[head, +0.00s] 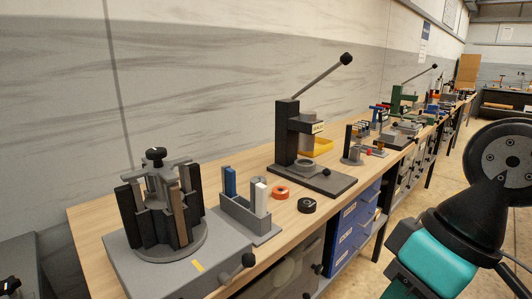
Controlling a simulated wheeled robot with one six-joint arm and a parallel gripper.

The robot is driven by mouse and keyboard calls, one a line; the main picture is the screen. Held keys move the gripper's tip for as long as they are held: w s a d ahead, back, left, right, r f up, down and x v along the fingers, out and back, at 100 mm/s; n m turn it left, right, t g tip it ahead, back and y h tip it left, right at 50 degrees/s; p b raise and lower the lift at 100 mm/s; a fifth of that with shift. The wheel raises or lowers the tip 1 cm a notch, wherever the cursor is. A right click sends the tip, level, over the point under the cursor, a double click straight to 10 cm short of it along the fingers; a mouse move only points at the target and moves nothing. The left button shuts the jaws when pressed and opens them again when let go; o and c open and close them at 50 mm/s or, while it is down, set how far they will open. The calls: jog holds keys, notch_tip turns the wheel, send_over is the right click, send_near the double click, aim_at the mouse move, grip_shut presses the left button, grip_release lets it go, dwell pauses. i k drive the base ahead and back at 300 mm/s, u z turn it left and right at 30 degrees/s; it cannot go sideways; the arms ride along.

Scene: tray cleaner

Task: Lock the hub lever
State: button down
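A round grey carousel (188,252) stands on a grey box base (130,268) at the near left end of the bench. Several upright black holders (133,212) and a brown one (177,222) are around its centre. A grey hub piece with arms and a black top knob (155,154) sits above them. A short lever with a black ball knob (248,260) sticks out at the base's front right. I cannot tell which of these is the hub lever, or whether it is locked. My gripper is not in view; only my arm's black and teal links show at the right.
Right of the carousel are a grey rack (248,217) with blue and white pieces, an orange roll (280,192) and a black roll (306,205). A black hand press (290,135) with a long raised handle stands behind them. The floor before the bench is open.

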aim_at(248, 260)
jog(key=u, duration=3.1)
jog(key=i, duration=0.5)
jog(key=z, duration=2.8)
